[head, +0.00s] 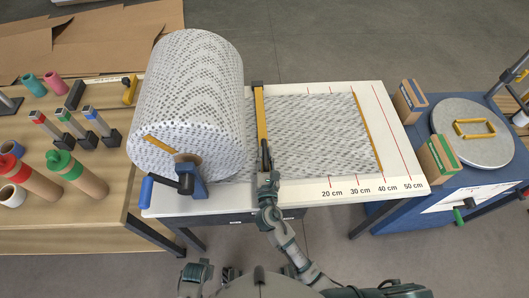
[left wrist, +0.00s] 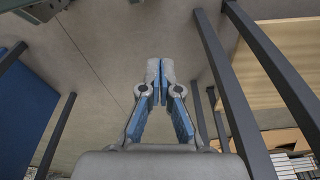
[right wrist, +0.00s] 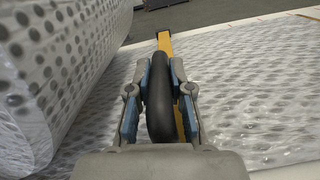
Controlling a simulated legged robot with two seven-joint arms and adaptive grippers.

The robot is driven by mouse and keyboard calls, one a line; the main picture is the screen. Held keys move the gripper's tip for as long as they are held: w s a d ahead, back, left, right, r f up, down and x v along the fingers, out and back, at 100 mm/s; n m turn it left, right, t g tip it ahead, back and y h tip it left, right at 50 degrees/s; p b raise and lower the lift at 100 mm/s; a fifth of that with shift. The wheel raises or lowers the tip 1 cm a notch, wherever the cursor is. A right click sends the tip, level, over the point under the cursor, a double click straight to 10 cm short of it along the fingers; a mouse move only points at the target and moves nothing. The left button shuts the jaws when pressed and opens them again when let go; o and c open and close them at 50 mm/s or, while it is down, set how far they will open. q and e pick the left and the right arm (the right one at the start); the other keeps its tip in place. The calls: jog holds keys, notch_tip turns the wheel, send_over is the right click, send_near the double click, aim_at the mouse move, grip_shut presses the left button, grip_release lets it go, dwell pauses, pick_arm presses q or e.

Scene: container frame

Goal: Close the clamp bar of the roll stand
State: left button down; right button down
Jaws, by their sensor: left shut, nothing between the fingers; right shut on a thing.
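The roll stand carries a large roll of dotted wrap (head: 192,90), held by a blue bracket (head: 193,180). The yellow clamp bar (head: 260,115) spans the sheet beside the roll and also shows in the right wrist view (right wrist: 164,42). I cannot tell whether it touches the sheet. Its black handle (right wrist: 160,100) is at the near end. My right gripper (head: 268,178) is shut on that handle, with the fingers on both sides of it in the right wrist view (right wrist: 160,75). My left gripper (left wrist: 153,68) is shut and empty, low near dark table legs.
The wrap sheet (head: 310,130) lies flat over the white table (head: 388,150), with a second yellow bar (head: 367,132) across its right end. A wooden bench (head: 40,220) with tubes and tools stands left. A blue table (head: 388,222) with boxes stands right.

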jog(key=shift+s+f+b, duration=0.1)
jog(key=shift+f+b, duration=0.4)
jog(key=shift+f, duration=0.2)
pick_arm(q)
jog(key=r, duration=0.4)
jog(key=shift+w+r, duration=0.2)
jog(key=shift+w, duration=0.05)
pick_arm(e)
jog(key=shift+f, duration=0.1)
jog(key=c, duration=1.1)
grip_release()
jog(key=shift+o, duration=0.2)
jog(key=shift+r, duration=0.2)
notch_tip(320, 180, up, 10)
jog(key=shift+a+f, duration=0.1)
jog(key=shift+f, duration=0.05)
pick_arm(q)
jog(key=shift+s, duration=0.1)
pick_arm(e)
jog(key=shift+f, duration=0.1)
